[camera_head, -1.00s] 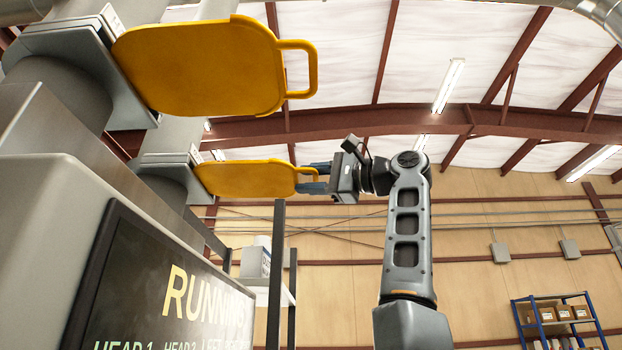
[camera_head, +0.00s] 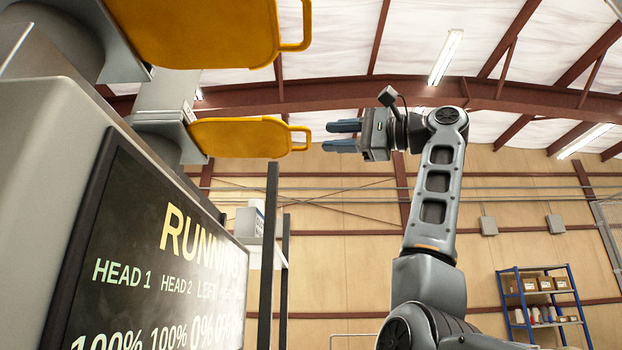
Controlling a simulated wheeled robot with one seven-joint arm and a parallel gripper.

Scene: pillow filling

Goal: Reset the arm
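My gripper (camera_head: 342,136) is at the upper middle of the head view, at the end of my grey arm. Its two blue fingers point left and are apart, with nothing between them. A yellow paddle with a loop handle (camera_head: 240,138) is mounted on the machine, left of my gripper. A clear gap lies between its handle and my fingertips. A second, larger yellow paddle (camera_head: 195,30) is nearer and higher at the upper left, cut off by the top edge.
The grey machine (camera_head: 35,190) fills the left side, with a dark display (camera_head: 150,260) reading RUNNING. Black posts (camera_head: 268,240) and a white box on a shelf (camera_head: 250,222) stand behind it. A blue rack with boxes (camera_head: 540,300) is far right. Open space surrounds my arm on the right.

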